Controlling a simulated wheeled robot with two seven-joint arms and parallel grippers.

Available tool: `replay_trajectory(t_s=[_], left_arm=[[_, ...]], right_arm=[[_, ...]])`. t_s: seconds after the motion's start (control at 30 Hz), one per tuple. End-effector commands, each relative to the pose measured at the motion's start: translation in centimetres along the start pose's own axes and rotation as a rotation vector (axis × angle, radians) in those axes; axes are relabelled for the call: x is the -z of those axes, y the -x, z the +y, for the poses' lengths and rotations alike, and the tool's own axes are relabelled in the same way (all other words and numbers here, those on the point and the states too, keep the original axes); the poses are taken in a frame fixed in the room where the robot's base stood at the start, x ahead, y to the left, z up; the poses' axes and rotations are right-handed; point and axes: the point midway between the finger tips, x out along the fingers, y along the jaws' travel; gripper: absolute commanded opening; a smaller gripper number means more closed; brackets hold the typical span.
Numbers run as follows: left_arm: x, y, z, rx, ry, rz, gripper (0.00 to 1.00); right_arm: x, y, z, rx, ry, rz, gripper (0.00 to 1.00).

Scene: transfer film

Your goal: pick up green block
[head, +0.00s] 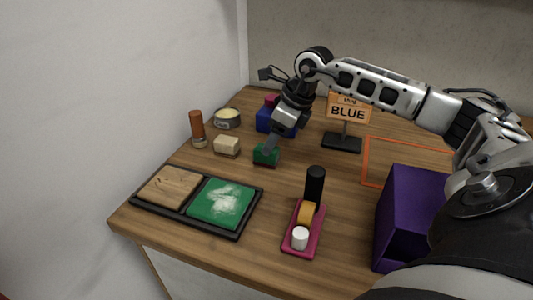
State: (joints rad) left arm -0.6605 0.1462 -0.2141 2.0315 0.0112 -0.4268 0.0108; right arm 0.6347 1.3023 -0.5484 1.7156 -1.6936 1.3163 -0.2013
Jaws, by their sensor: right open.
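The small green block (266,158) sits on the wooden table, left of the middle of the picture. My right gripper (273,142) comes in from the right and points down just above the green block. It is open, with its fingertips close over the block's top; I cannot tell whether they touch it. A blue block (263,121) stands behind, partly hidden by the gripper. My left gripper is not in view.
A beige block (227,146), a round tin (228,118) and a brown cylinder (197,127) stand left. A sign reading BLUE (348,112) stands behind. In front are a two-part tray (240,233), a pink tray (290,248) and a purple box (412,205).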

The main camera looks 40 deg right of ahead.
Motion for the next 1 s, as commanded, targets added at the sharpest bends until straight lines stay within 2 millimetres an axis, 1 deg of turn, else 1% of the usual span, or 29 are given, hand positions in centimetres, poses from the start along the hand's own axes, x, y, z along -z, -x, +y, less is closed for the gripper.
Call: replay_trajectory(t_s=[0.13,0.27,0.3,0.4,0.5,0.7,0.77,0.8,0.87,0.9,1.0], left_arm=[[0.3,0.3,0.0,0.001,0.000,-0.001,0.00],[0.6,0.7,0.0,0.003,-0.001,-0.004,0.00],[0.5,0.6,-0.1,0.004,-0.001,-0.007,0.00],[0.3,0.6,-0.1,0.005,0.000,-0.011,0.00],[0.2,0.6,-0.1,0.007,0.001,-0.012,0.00],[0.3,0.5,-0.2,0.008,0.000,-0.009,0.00],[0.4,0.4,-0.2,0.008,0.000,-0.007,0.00],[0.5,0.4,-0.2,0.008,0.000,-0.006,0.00],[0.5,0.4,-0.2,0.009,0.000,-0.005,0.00],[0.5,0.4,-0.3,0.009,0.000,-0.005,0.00],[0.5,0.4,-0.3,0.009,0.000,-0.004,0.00]], right_arm=[[-0.1,-1.1,-0.1,-0.004,-0.002,0.002,0.62],[-0.3,-3.1,-0.2,-0.005,-0.002,0.003,0.62],[-0.3,-3.8,-0.3,-0.004,-0.002,0.002,0.62],[-0.2,-4.8,-0.3,-0.002,-0.001,0.001,0.62],[-0.2,-5.4,-0.3,-0.001,-0.001,0.000,0.62],[-0.2,-5.4,-0.4,0.000,0.000,0.001,0.62],[-0.2,-5.4,-0.4,0.000,0.000,0.001,0.45],[-0.2,-5.4,-0.4,0.000,0.000,0.001,0.34],[-0.2,-5.4,-0.4,0.000,0.000,0.001,0.17],[-0.2,-5.4,-0.4,0.000,0.000,0.001,0.12],[-0.2,-5.3,-0.4,0.000,0.000,0.000,0.12]])
